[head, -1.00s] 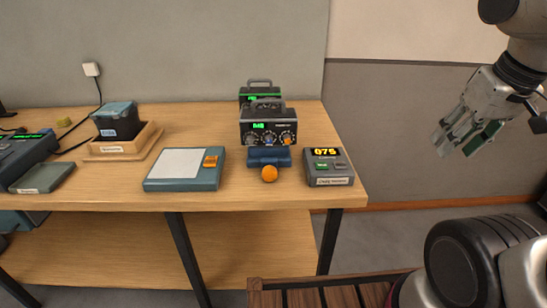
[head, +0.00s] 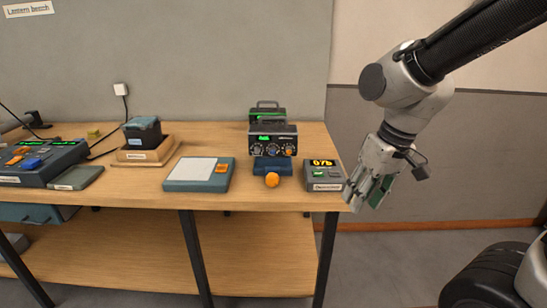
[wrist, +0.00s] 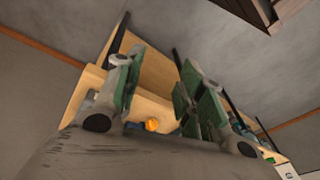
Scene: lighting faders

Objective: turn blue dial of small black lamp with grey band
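A black lamp box (head: 283,131) with a handle, green display and a row of small dials stands near the bench's right end. Its right dial (head: 288,151) is orange; the colours of the others are too small to tell surely. A second black box (head: 267,114) with a handle and green display stands behind it, its lower front hidden. My gripper (head: 366,196) hangs off the bench's right end, apart from both boxes. In the wrist view its green-padded fingers (wrist: 157,95) are spread with nothing between them held.
A blue block (head: 272,165) with an orange ball (head: 272,180) sits before the front box. A grey box with yellow digits (head: 324,174) stands between it and my gripper. A flat teal panel (head: 185,178), a wooden tray (head: 175,147) and a fader console (head: 22,172) lie left.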

